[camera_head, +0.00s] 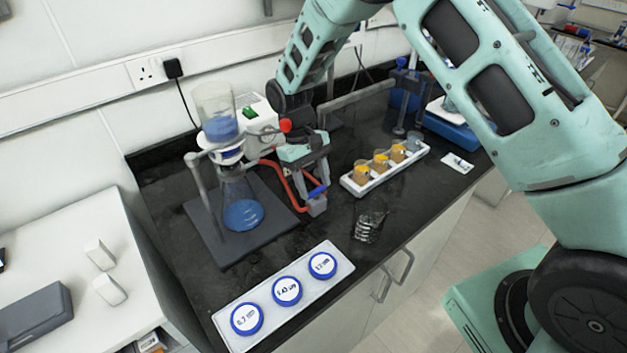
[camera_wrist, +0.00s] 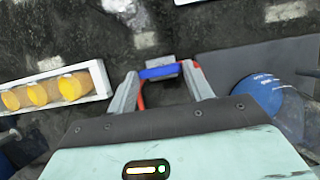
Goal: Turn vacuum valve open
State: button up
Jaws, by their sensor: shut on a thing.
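The vacuum valve is a small grey block (camera_head: 317,207) with a blue lever handle (camera_head: 317,191) on top, low over the black bench. In the wrist view the blue handle (camera_wrist: 158,72) lies crosswise between my fingertips, with the grey body (camera_wrist: 162,58) behind it. My gripper (camera_head: 313,188) reaches down over the valve and is shut on the blue handle; it also shows in the wrist view (camera_wrist: 162,78). A red hose (camera_head: 290,178) runs from the flask (camera_head: 240,205) side to the valve. The fingers partly hide the valve, so its exact opening cannot be read.
A glass funnel (camera_head: 214,102) and the flask, both with blue liquid, stand left on a dark base plate (camera_head: 222,250). A white rack with amber beakers (camera_head: 380,166) stands right. A tray of blue-rimmed filter discs (camera_head: 287,291) lies in front, near a clear glass piece (camera_head: 369,226).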

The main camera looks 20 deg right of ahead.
jog(key=o, duration=1)
jog(key=b+v, duration=0.3)
jog(key=v, duration=1.4)
jog(key=shift+w+a+r+b, duration=0.1)
jog(key=shift+r+b, duration=0.15)
jog(key=shift+b, duration=0.1)
